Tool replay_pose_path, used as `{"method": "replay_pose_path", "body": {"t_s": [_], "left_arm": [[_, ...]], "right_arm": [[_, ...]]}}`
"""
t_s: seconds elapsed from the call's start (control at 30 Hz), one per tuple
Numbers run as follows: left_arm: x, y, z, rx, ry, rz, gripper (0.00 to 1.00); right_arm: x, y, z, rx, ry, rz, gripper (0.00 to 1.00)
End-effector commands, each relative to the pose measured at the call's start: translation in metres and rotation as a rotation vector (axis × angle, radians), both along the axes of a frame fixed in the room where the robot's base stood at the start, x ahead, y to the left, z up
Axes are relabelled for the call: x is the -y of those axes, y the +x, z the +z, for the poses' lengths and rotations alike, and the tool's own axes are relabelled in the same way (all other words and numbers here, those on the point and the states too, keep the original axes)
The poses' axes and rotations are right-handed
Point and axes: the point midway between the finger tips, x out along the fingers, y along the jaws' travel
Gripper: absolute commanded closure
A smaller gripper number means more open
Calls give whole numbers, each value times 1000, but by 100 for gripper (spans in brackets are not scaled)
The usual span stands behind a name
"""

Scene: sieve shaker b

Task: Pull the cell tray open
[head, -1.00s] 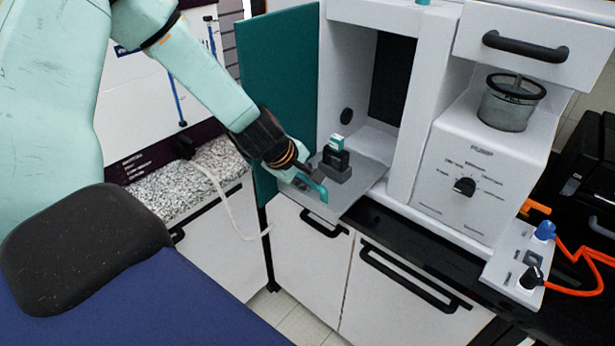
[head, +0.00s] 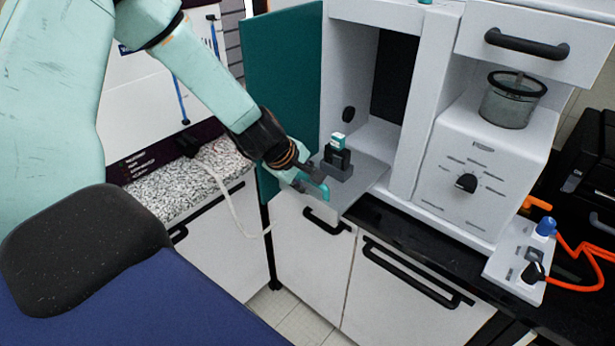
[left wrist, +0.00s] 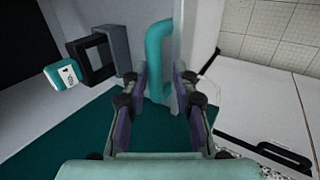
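The cell tray (head: 362,183) is a grey plate reaching out of the white cabinet's open bay. My left gripper (head: 312,184) is at this handle. My right gripper is not in view.
A teal door (head: 282,90) stands open to the left of the bay, close to my left arm. White cupboards (head: 395,280) lie below.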

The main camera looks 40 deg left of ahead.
Motion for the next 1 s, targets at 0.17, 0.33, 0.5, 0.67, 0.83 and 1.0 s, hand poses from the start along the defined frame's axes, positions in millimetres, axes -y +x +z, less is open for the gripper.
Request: {"method": "replay_pose_path", "body": {"t_s": [0.17, 0.33, 0.5, 0.67, 0.83, 1.0], "left_arm": [[0, -1, 1, 1, -1, 1, 61], [-1, -1, 1, 3, 0, 1, 61], [-1, -1, 4, 6, 1, 2, 61], [-2, -4, 11, 11, 0, 6, 61], [-3, -10, 20, 10, -2, 7, 61], [-4, -17, 31, 12, -2, 8, 61]], "right_arm": [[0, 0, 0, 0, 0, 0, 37], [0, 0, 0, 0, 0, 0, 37], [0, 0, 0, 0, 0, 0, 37], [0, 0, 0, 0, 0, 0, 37], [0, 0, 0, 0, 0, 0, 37], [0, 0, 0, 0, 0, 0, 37]]}}
